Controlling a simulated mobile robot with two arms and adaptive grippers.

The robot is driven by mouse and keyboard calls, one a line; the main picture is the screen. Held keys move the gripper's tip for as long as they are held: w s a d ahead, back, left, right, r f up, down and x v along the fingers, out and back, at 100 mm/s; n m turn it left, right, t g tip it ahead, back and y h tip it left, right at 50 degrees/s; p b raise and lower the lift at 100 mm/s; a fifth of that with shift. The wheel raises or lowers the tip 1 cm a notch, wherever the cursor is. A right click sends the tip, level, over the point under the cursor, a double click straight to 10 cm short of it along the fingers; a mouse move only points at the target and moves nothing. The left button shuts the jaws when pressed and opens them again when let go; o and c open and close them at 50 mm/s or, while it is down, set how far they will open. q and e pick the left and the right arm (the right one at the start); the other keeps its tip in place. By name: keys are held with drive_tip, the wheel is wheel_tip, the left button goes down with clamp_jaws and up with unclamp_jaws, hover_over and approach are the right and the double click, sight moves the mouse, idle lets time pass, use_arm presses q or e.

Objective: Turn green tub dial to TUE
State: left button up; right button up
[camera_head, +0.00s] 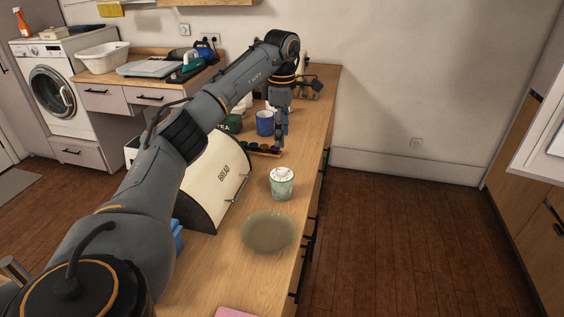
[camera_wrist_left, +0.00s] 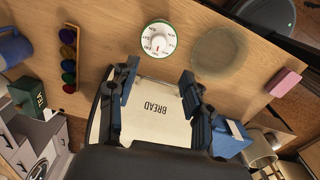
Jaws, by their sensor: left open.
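The green tub (camera_head: 282,188) stands upright on the wooden counter, with a white dial (camera_head: 282,173) on top. In the left wrist view the dial (camera_wrist_left: 158,38) shows from above as a white disc with small day marks and a little red at its centre and lower edge; I cannot read which day is set. My left gripper (camera_head: 280,142) hangs over the counter behind the tub, apart from it. In the left wrist view its fingers (camera_wrist_left: 158,78) are spread, empty, with the dial past their tips. My right gripper is not in view.
A cream bread bin (camera_head: 215,180) stands left of the tub and a glass plate (camera_head: 268,232) lies in front. Behind are a blue mug (camera_head: 265,123) and a rack of coloured pods (camera_wrist_left: 68,58). A pink block (camera_wrist_left: 284,82) lies near the plate.

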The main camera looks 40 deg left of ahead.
use_arm(q)
hover_over(282, 170)
wheel_tip(282, 170, down, 6)
drive_tip(key=shift+f+p, duration=0.1)
drive_tip(key=shift+p, duration=0.3)
wheel_tip(282, 170, down, 4)
drive_tip(key=shift+a+r+p, duration=0.1)
drive_tip(key=shift+p, duration=0.3)
drive_tip(key=shift+f, duration=0.65)
drive_tip(key=shift+c, duration=1.1)
clamp_jaws()
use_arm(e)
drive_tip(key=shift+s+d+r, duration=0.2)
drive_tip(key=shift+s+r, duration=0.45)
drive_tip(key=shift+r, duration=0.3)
